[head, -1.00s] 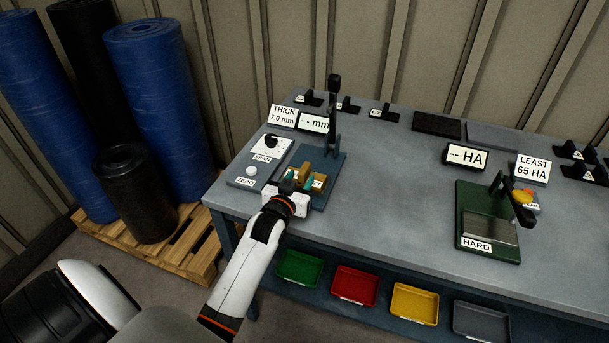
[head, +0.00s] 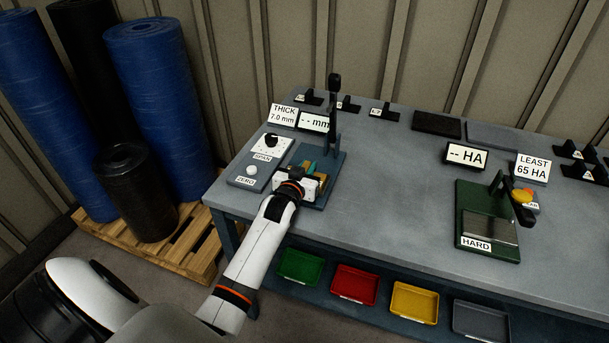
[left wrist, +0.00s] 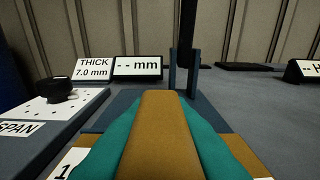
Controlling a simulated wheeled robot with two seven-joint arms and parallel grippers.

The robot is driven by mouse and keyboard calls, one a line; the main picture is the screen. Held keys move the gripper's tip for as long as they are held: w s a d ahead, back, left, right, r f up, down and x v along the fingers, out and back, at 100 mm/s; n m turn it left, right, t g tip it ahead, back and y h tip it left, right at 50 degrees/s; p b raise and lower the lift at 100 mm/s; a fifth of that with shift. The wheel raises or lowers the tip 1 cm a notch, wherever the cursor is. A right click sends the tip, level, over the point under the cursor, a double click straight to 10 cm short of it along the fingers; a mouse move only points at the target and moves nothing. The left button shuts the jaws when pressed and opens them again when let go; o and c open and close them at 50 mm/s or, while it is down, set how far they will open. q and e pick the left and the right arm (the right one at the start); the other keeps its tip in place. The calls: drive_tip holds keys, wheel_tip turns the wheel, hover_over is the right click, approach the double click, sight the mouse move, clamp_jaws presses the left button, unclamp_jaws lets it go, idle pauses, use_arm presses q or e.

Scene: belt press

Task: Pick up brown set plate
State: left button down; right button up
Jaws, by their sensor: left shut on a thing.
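The brown set plate (left wrist: 160,130) fills the lower middle of the left wrist view, with a teal finger pad against each side. My left gripper (head: 306,172) is shut on it at the thickness gauge (head: 333,168). More brown surfaces with white labels (left wrist: 68,163) show below and beside the fingers in the left wrist view. In the head view the gripper body hides most of the brown pieces. I cannot tell whether the plate is lifted clear of what is under it. My right gripper is not in view.
The gauge's dark post (head: 333,115) stands just behind the gripper. The SPAN and ZERO box (head: 262,160) is to its left, and the "-- mm" display (head: 314,122) is behind. The green HARD tester (head: 487,220) stands right. The table between them is clear. Coloured trays (head: 355,285) sit below.

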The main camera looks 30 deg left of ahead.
sight(307, 162)
use_arm(q)
drive_tip(key=shift+r, duration=0.5)
wheel_tip(307, 162, up, 9)
drive_tip(key=shift+r, duration=0.1)
idle(0.4)
